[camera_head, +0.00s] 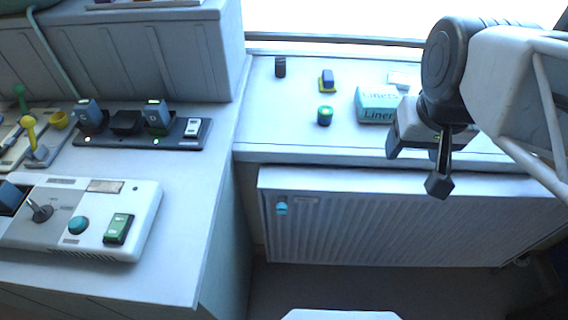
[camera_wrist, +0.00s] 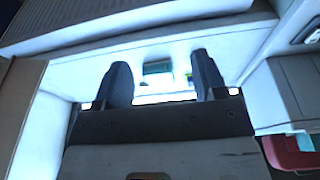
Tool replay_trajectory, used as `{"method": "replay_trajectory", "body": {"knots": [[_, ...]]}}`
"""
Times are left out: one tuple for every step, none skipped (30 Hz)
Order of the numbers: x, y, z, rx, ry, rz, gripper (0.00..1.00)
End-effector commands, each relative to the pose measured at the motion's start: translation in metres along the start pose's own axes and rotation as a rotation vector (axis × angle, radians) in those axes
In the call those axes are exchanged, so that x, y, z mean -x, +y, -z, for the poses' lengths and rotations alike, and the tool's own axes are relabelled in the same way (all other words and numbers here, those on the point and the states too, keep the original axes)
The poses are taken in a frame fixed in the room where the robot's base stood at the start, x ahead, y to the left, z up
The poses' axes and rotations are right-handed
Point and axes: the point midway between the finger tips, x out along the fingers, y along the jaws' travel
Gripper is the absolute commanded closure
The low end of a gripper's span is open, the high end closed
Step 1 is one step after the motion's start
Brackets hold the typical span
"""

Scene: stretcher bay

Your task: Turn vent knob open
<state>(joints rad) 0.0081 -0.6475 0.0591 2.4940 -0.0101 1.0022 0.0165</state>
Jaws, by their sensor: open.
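A small teal knob (camera_head: 281,208) sits at the upper left of a ribbed pale panel (camera_head: 400,228) below the ledge. A small label is beside it; whether this is the vent knob I cannot tell for certain. A round teal knob (camera_head: 78,226) also sits on the white console. My gripper (camera_head: 438,178) is over the ledge's right part, pointing down, well right of the panel knob and apart from it. In the wrist view my gripper (camera_wrist: 162,88) has its two dark fingers spread with nothing held. I cannot make out the knob there.
On the ledge (camera_head: 285,135) stand a teal Liners box (camera_head: 378,105), a green-topped cylinder (camera_head: 325,116), a dark cylinder (camera_head: 280,67) and a blue-yellow item (camera_head: 327,80). A charger strip (camera_head: 180,143) is at left. The space before the panel's left half looks clear.

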Motion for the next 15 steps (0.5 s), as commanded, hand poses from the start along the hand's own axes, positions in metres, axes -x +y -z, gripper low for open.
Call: {"method": "replay_trajectory", "body": {"knots": [[0.005, 0.000, 0.002, 0.000, 0.000, 0.000, 0.36], [0.009, 0.000, 0.002, 0.000, 0.000, 0.000, 0.36], [0.013, 0.000, 0.004, 0.000, 0.000, 0.000, 0.36], [0.017, 0.000, 0.004, 0.000, 0.001, 0.000, 0.36], [0.021, 0.000, 0.005, 0.000, 0.000, 0.000, 0.36], [0.018, -0.002, 0.006, 0.012, 0.005, 0.005, 0.36], [0.017, -0.004, 0.007, 0.020, 0.010, 0.009, 0.36], [0.017, -0.005, 0.007, 0.029, 0.015, 0.012, 0.36], [0.016, -0.007, 0.009, 0.039, 0.022, 0.017, 0.36], [0.015, -0.008, 0.009, 0.046, 0.027, 0.021, 0.36], [0.015, -0.010, 0.011, 0.056, 0.034, 0.025, 0.36], [0.014, -0.012, 0.012, 0.069, 0.042, 0.031, 0.36], [0.014, -0.014, 0.013, 0.078, 0.048, 0.034, 0.36], [0.013, -0.015, 0.014, 0.087, 0.055, 0.038, 0.36], [0.012, -0.018, 0.016, 0.105, 0.067, 0.045, 0.36]]}}
